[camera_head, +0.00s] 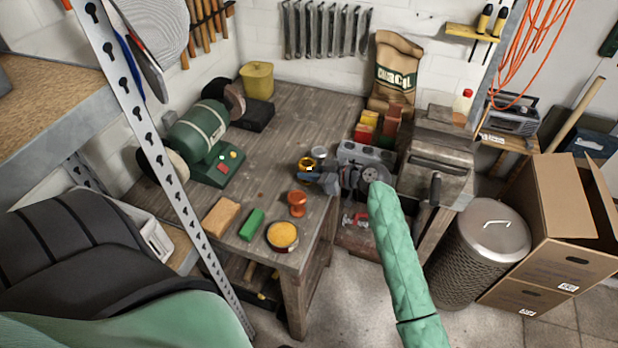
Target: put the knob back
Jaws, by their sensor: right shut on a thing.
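My right gripper (318,177) reaches in over the workbench from the right, at the end of my green-sleeved arm. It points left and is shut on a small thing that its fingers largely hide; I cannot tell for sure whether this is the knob. A yellow ring-like thing with a dark middle (306,164) shows right at the fingertips; touching or behind them, I cannot tell. An orange-red knob-shaped thing (297,203) stands upright on the bench, just below the fingertips in the picture and apart from them. My left gripper is not in view.
The workbench (285,120) has free room in its middle and back. A green bench grinder (198,130) stands left. A sponge-like block (221,216), a green block (251,224) and a round yellow tin (282,236) lie near the front edge.

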